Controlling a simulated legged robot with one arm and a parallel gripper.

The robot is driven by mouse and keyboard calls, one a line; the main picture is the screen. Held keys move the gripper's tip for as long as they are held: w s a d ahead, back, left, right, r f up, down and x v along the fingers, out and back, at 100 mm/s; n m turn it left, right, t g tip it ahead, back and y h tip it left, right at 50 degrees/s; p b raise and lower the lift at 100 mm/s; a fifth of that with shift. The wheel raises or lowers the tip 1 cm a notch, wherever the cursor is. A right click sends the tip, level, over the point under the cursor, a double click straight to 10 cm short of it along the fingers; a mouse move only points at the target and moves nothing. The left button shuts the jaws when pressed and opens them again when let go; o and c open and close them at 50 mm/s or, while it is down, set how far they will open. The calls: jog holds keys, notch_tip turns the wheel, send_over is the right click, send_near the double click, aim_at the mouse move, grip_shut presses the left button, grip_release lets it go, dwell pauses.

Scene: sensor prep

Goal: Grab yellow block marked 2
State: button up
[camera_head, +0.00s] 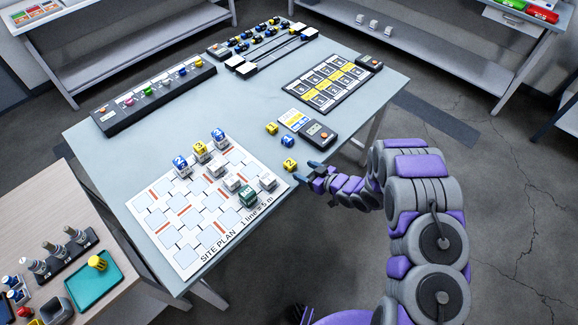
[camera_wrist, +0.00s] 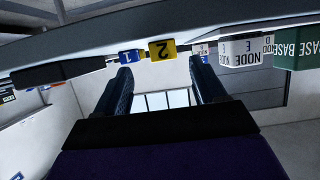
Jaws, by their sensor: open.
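The yellow block marked 2 (camera_head: 290,163) sits on the grey table by the right edge of the site plan sheet. In the wrist view, where the table runs across the top, the yellow block (camera_wrist: 162,50) shows between and beyond the two fingers. My gripper (camera_head: 308,170) is open and empty, just right of the block and near the table's edge. Its fingers (camera_wrist: 160,68) also show in the wrist view, apart from each other. A gap between fingers and block seems to remain; its exact size is hard to tell.
A blue block marked 1 (camera_head: 288,141) and another yellow block (camera_head: 271,128) stand behind the target. A dark handheld device (camera_head: 318,135) lies behind my gripper. White blocks (camera_head: 267,181) and a green block (camera_head: 248,196) stand on the site plan (camera_head: 160,213). The table's middle (camera_head: 240,105) is clear.

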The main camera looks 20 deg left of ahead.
aim_at(294, 166)
jog(key=shift+w+a+f, duration=0.15)
jog(key=shift+w+a, duration=0.05)
jog(key=x, duration=0.2)
jog(key=b+x, duration=0.1)
jog(key=x, duration=0.3)
jog(key=shift+s+a+r, duration=0.3)
jog(key=shift+a, duration=0.05)
jog(key=shift+d+r, duration=0.1)
jog(key=shift+d, duration=0.25)
jog(key=shift+c, duration=0.3)
jog(key=shift+a, duration=0.2)
jog(key=c, duration=0.8)
jog(key=shift+d, duration=0.1)
jog(key=shift+c, duration=1.3)
